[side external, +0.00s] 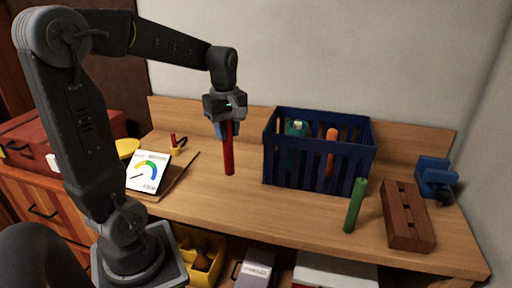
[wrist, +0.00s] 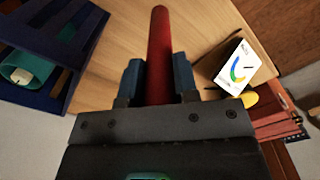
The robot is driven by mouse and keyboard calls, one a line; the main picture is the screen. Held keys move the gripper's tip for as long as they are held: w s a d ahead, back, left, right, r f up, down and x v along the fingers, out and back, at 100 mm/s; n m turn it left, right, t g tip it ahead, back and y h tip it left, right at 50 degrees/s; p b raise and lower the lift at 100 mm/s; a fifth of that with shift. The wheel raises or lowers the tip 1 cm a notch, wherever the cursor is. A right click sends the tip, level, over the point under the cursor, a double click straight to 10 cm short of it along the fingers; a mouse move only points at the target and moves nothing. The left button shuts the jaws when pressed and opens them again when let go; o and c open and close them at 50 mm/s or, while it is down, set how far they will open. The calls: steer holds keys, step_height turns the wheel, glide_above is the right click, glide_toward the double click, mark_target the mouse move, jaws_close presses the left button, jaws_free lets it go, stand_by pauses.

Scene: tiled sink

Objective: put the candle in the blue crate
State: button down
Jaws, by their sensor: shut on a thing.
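My gripper (side external: 228,130) is shut on a red candle (side external: 228,158), which hangs upright below it over the wooden bench. I cannot tell whether the candle's lower end touches the bench top. In the wrist view the red candle (wrist: 160,40) sits between the two blue fingers (wrist: 158,80). The blue crate (side external: 316,187) stands to the right of my gripper, with slatted sides and an open top. It also shows at the left of the wrist view (wrist: 85,45). Inside it are a teal bottle (side external: 297,128) and an orange object (side external: 331,140), both partly hidden by the slats.
A green cylinder (side external: 355,206) stands in front of the crate's right side. Brown blocks (side external: 407,215) and a blue vise (side external: 434,176) are farther right. A card with a gauge (side external: 148,172) is at left. The bench between candle and crate is clear.

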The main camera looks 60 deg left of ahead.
steer(key=shift+w+a+r+m, duration=0.2)
steer(key=shift+r+m, duration=0.1)
steer(key=shift+m, duration=0.1)
steer(key=w+d+r+m, duration=0.2)
steer(key=w+r+m, duration=0.2)
steer(key=w+m, duration=0.45)
steer(key=w+d+r+m, duration=0.1)
steer(key=w+r+m, duration=0.4)
steer(key=m, duration=0.7)
steer(key=n, duration=1.3)
glide_above(317, 146)
steer(key=w+a, duration=0.3)
step_height(317, 146, down, 9)
step_height(317, 146, down, 11)
steer(key=shift+w+a+r, duration=0.1)
steer(key=shift+w+r, duration=0.05)
steer(key=shift+r, duration=0.05)
steer(key=shift+f, duration=0.15)
steer(key=c, duration=0.9)
jaws_free()
